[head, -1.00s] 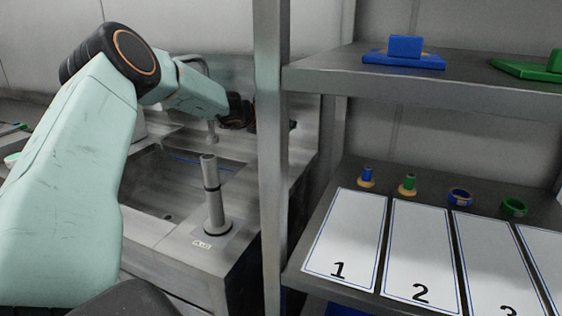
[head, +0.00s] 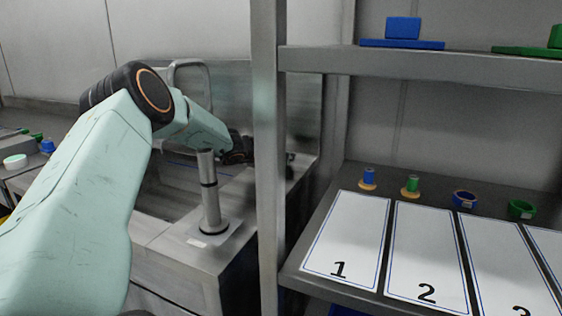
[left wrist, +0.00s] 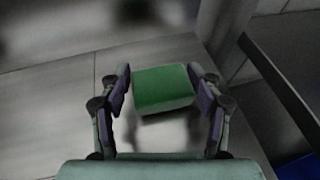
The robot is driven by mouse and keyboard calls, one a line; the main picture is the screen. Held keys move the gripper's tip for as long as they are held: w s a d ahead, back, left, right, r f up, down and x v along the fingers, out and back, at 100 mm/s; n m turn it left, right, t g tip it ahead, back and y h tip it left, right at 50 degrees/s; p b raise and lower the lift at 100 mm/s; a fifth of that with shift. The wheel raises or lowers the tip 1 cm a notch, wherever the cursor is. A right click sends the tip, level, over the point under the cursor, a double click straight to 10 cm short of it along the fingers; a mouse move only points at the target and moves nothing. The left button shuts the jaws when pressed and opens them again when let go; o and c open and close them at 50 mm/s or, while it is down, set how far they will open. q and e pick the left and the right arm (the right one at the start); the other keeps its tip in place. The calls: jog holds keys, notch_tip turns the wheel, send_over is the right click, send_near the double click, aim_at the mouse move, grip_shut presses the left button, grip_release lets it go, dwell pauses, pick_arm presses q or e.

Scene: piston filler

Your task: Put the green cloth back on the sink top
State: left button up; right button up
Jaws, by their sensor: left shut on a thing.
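The green cloth (left wrist: 163,88) shows in the left wrist view as a folded, block-like pad between the two fingers. My left gripper (left wrist: 162,92) is shut on it. The cloth cannot be made out there. The metal sink top (head: 150,228) lies around the basin, below and left of the gripper. In the left wrist view a grey seamed surface lies beneath the cloth; the gap to it cannot be judged. My right gripper is not in view.
A grey cylinder on a round foot (head: 210,195) stands on the sink's front edge. A shelf post (head: 268,170) rises close right of the gripper. The shelf (head: 430,65) holds blue and green parts; numbered white sheets (head: 345,235) and small rings lie below.

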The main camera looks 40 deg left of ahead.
pick_arm(q)
jog(key=shift+w+f, duration=0.15)
jog(key=shift+f, duration=0.25)
jog(key=shift+s+d+r, duration=0.15)
jog(key=shift+s+r, duration=0.05)
jog(key=shift+r, duration=0.1)
jog(key=shift+f, duration=0.35)
jog(key=o, duration=1)
jog(key=shift+w, duration=0.15)
jog(key=shift+c, duration=0.2)
jog(key=shift+o, duration=1)
jog(key=shift+r, duration=0.15)
